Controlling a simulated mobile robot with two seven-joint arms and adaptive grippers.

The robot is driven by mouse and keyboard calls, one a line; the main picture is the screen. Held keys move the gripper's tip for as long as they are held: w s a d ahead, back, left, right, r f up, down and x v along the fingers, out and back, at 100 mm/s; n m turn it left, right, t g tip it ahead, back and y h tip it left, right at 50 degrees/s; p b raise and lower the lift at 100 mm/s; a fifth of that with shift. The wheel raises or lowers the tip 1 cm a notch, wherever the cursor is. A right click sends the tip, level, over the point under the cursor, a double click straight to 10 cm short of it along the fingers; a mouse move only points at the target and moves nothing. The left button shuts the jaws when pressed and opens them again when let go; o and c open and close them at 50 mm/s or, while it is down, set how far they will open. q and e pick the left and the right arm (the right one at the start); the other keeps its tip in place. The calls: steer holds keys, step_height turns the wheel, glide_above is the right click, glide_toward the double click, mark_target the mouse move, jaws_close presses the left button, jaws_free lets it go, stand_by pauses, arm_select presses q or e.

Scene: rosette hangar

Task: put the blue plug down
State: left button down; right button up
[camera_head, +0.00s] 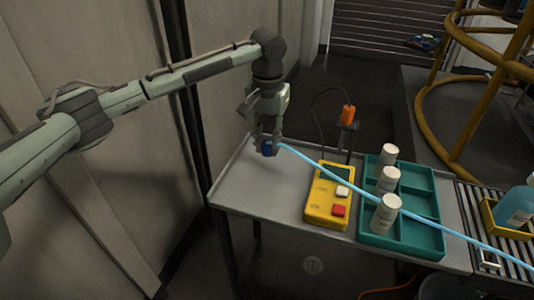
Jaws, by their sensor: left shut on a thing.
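My left gripper (266,140) points down over the left end of the grey table (247,192). It is shut on the blue plug (267,148). The plug looks just above or on the table top; I cannot tell whether it touches. A light blue cable (330,172) runs from the plug to the right, across the yellow device and the green tray, to the right edge of the view. My right gripper is not in view.
The yellow device (322,203) has a white and a red button. Behind it stands an orange-topped holder (348,115). The green tray (418,233) holds several white bottles. A blue bottle (515,206) stands in a yellow tray at right. The table's left end is clear.

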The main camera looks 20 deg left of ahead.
mark_target(267, 154)
arm_select(q)
steer(key=shift+f, duration=1.65)
steer(key=c, duration=1.3)
jaws_free()
steer(key=shift+f, duration=0.15)
